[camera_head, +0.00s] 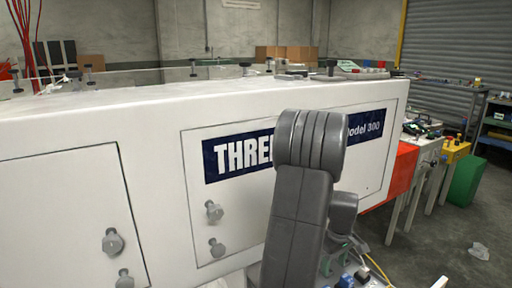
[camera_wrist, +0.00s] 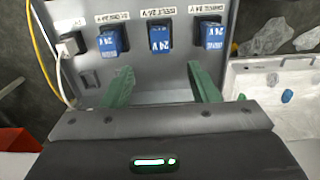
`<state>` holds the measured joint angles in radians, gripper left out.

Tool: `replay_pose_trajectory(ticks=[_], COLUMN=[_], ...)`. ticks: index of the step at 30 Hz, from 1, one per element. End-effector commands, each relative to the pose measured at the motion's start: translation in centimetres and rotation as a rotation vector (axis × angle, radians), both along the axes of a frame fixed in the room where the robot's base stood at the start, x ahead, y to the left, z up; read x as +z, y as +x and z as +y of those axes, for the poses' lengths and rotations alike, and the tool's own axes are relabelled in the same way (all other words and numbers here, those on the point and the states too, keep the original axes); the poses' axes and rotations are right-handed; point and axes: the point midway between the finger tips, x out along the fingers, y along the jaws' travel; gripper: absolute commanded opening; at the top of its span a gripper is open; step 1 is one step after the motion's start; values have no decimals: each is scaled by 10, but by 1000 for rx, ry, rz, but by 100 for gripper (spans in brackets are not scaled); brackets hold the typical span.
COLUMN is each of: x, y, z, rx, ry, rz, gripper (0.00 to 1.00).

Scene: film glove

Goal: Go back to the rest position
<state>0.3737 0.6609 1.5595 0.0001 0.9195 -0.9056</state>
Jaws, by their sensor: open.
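My gripper (camera_wrist: 160,70) shows in the wrist view as two green fingers set wide apart, with nothing between them. It is open and empty. Just beyond the fingertips is a grey panel (camera_wrist: 150,75) with a row of blue plugs: a left one (camera_wrist: 112,41), a middle one (camera_wrist: 161,38) and a right one (camera_wrist: 208,36), under white labels. In the head view my grey arm stands in front of the white machine (camera_head: 80,165) and hides part of its lettering. The gripper is mostly hidden there behind the arm and low in the picture.
A white plug with cables (camera_wrist: 70,45) sits at the panel's left. A pale tray (camera_wrist: 270,85) with small blue and green pieces lies at the right. An orange block (camera_head: 402,170), a yellow unit (camera_head: 456,152) and a green box (camera_head: 465,180) stand right of the machine.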

Motion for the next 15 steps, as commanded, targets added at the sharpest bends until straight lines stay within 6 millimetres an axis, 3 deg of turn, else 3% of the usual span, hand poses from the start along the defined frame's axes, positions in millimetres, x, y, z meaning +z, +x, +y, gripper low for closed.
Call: replay_pose_trajectory(ticks=[1,15], x=[-19,-114], y=[-1,-1], z=[1,0], rx=[0,0], ry=[3,2], rz=[6,5], gripper=[54,54])
